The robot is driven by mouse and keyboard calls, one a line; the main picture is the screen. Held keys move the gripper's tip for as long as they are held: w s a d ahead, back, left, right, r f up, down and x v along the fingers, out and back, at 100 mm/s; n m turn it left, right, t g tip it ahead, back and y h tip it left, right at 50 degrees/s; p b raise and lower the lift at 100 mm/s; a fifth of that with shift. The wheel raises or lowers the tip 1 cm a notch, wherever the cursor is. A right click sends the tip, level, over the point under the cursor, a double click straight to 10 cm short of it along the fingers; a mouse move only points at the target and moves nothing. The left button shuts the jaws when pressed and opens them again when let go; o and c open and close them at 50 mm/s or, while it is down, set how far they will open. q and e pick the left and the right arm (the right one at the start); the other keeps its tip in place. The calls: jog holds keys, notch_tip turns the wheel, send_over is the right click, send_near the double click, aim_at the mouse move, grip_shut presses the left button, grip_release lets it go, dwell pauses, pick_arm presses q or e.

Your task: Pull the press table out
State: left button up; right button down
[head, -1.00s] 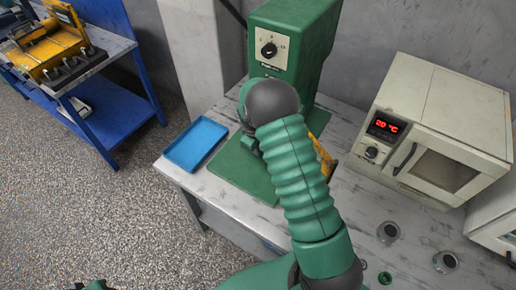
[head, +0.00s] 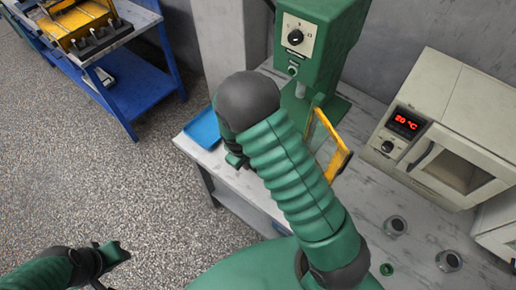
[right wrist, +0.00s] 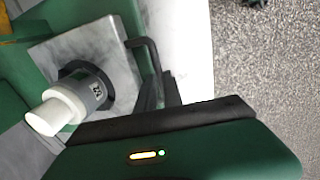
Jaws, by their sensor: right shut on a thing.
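The green press (head: 318,45) with a dial stands at the back of the grey bench. The press table (right wrist: 85,50) shows in the right wrist view as a pale metal plate with a dark bent handle (right wrist: 150,60) at its edge. A white cylinder (right wrist: 55,110) with a grey collar sits on it. My right gripper (head: 236,160) is in front of the press, shut on the handle; its dark finger (right wrist: 165,118) lies by the handle, and the grip itself is partly hidden. My arm hides the table in the head view. My left gripper (head: 112,268) is low at the left, fingers apart, empty.
A blue tray (head: 203,128) lies on the bench left of my right gripper. A yellow frame (head: 330,145) stands by the press. A beige oven (head: 455,130) is at the right. Open floor lies left, before a blue bench (head: 130,95).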

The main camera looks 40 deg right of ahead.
jog(key=shift+s+a+f, duration=0.1)
jog(key=shift+s+a, duration=0.15)
jog(key=shift+a, duration=0.45)
jog(key=shift+s+a+r, duration=0.1)
jog(key=shift+s+a, duration=0.15)
jog(key=shift+a, duration=0.45)
jog(key=shift+s+a+f, duration=0.1)
jog(key=shift+s+a, duration=0.15)
jog(key=shift+a, duration=0.45)
jog(key=c, duration=1.5)
grip_release()
jog(key=shift+w+d, duration=0.1)
jog(key=shift+r, duration=0.5)
jog(key=a+r, duration=0.1)
jog(key=r, duration=0.4)
jog(key=a+r, duration=0.1)
jog(key=r, duration=0.4)
jog(key=a+r, duration=0.1)
jog(key=r, duration=0.4)
jog(key=shift+s+r, duration=0.3)
jog(key=shift+s, duration=0.05)
